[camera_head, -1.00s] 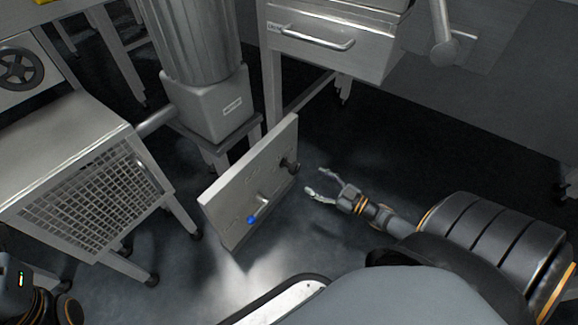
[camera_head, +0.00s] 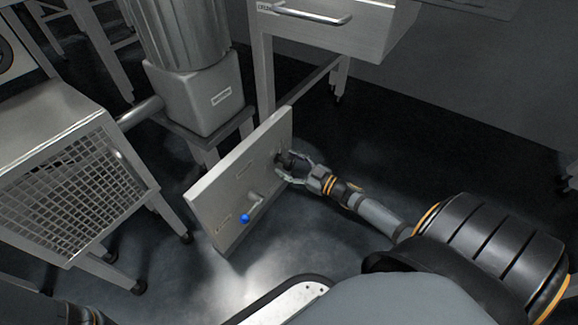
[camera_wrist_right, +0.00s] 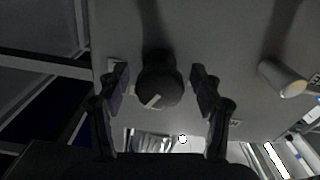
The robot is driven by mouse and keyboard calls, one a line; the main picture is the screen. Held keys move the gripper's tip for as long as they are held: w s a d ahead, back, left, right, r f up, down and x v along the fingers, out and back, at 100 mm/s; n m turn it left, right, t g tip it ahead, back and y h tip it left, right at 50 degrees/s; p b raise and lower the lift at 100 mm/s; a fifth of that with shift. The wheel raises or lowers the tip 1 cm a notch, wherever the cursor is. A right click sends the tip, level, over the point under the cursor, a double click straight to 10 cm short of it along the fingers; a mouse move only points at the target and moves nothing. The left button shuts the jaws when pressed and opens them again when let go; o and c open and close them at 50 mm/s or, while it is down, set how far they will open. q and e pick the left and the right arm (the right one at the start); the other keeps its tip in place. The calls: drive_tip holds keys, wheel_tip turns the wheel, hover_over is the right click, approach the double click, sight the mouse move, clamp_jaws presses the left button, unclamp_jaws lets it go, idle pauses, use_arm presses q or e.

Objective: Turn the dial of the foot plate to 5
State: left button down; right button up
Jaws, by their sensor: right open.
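The foot plate (camera_head: 226,190) is an upright grey metal panel standing tilted near the floor in the head view. Its dark round dial (camera_wrist_right: 160,78) shows in the right wrist view, with a pale pointer mark towards its lower left. My right gripper (camera_head: 283,169) is open at the dial, and in the wrist view (camera_wrist_right: 159,92) its two fingers stand on either side of the dial with gaps. In the head view the fingers partly hide the dial. The numbers around the dial are not readable. My left gripper is not clearly in view.
A mesh-sided metal unit (camera_head: 68,184) stands at left, a grey machine base (camera_head: 196,98) behind the plate. A drawer table (camera_head: 318,38) stands at the back. Dark floor is free at right.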

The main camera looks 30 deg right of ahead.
drive_tip(key=c, duration=1.1)
drive_tip(key=shift+c, duration=0.4)
